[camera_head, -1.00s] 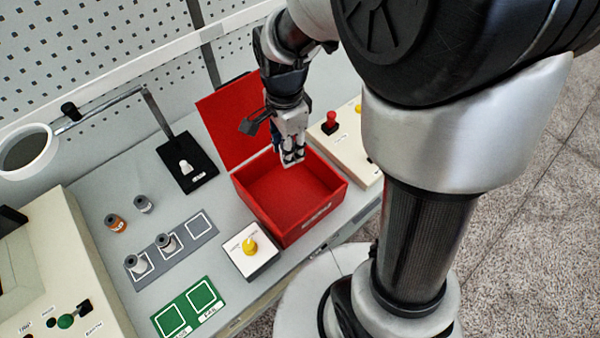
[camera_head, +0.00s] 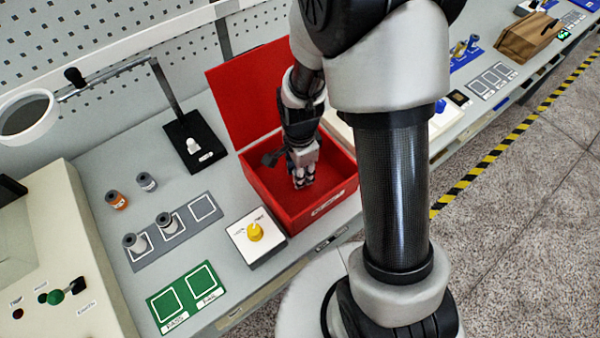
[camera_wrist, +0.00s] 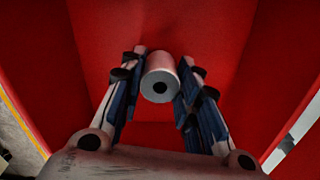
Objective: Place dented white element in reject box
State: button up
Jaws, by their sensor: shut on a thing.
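The white element (camera_wrist: 160,82) is a pale cylinder with a dark hole in its end, seen between my fingers in the wrist view. My gripper (camera_head: 301,180) is shut on it, and it also shows in the wrist view (camera_wrist: 158,90). The gripper reaches down inside the red reject box (camera_head: 344,196), whose lid stands open at the back. The red floor and walls of the box (camera_wrist: 150,22) surround the element in the wrist view. I cannot tell whether the element touches the floor. No dent shows from this side.
A white panel with a yellow knob (camera_head: 254,232) sits left of the box. Grey-white spools (camera_head: 164,222) stand on a grey tray (camera_head: 203,209), with an orange spool (camera_head: 117,200) behind. A green pad (camera_head: 187,297) lies in front. A black stand (camera_head: 190,143) holds a lamp-like ring.

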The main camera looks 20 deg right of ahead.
jog(key=shift+f, duration=0.25)
jog(key=o, duration=1.1)
jog(key=s+r+n+t+p, duration=0.1)
jog(key=s+r+n+p, duration=0.15)
jog(key=r, duration=0.95)
jog(key=s+r+n+t+p, duration=0.15)
jog(key=r+n, duration=0.25)
jog(key=r, duration=0.7)
jog(key=shift+s+r+n+t, duration=0.35)
jog(key=shift+s+r+n, duration=0.8)
jog(key=shift+s+n, duration=0.65)
jog(key=shift+s+r+n+t, duration=0.35)
jog(key=shift+s+r+n, duration=0.8)
jog(key=shift+s+n, duration=0.6)
jog(key=shift+s+r+n+t, duration=0.35)
jog(key=shift+s+r+n, duration=1)
jog(key=shift+s, duration=0.7)
jog(key=shift+f, duration=0.25)
